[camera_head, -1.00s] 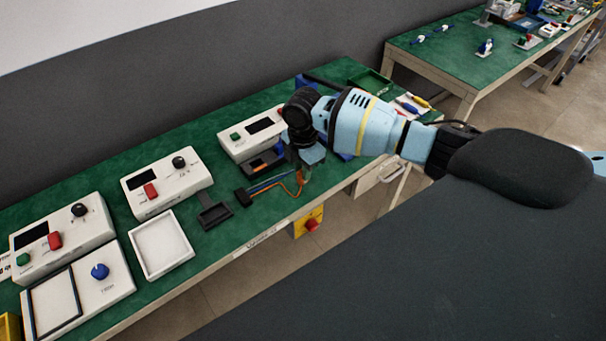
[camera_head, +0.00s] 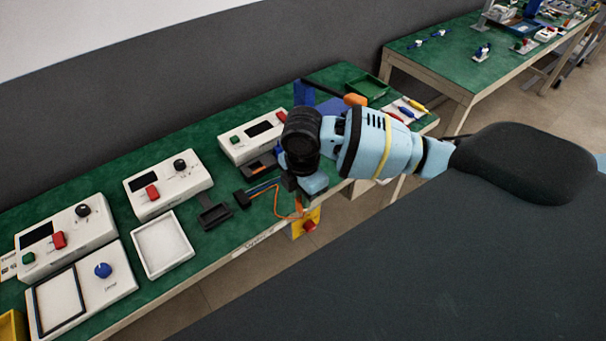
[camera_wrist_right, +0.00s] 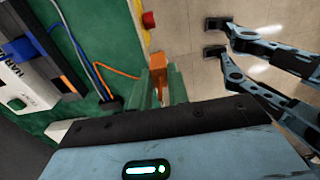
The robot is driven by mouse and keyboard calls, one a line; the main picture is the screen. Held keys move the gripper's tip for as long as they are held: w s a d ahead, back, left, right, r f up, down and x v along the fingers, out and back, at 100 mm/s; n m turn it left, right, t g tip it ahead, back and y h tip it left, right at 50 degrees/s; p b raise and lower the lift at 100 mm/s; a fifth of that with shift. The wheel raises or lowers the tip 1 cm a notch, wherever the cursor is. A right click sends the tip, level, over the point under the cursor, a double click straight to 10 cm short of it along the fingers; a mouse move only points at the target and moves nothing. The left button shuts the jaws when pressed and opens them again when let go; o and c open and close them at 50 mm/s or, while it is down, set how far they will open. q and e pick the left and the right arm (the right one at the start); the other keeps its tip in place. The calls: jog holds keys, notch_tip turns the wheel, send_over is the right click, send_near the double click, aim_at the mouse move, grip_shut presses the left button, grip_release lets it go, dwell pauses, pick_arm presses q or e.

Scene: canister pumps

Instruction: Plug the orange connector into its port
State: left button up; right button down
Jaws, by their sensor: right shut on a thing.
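The orange connector (camera_wrist_right: 158,72) shows in the right wrist view at the end of an orange cable (camera_wrist_right: 122,72). My right gripper (camera_head: 300,194) is shut on it near the table's front edge; in the head view the gripper mostly hides the connector. The cable runs back to a black block (camera_head: 242,199) on the table. A white device (camera_head: 252,134) with a black bay (camera_head: 257,167) in front stands behind the gripper. The inside of the port cannot be made out. My left gripper (camera_wrist_right: 214,39) shows open and empty over the floor in the right wrist view.
Blue and grey cables lie beside the orange one. Left of the block are a small black tray (camera_head: 214,217), a white tray (camera_head: 186,262) and more white devices (camera_head: 167,184). A yellow box with a red button (camera_head: 308,225) hangs under the table edge.

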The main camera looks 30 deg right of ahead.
jog(key=s+a+f+m, duration=0.3)
jog(key=s+m, duration=0.6)
jog(key=m, duration=0.9)
jog(key=shift+f+m, duration=0.4)
jog(key=shift+f, duration=0.1)
jog(key=shift+s+a, duration=0.1)
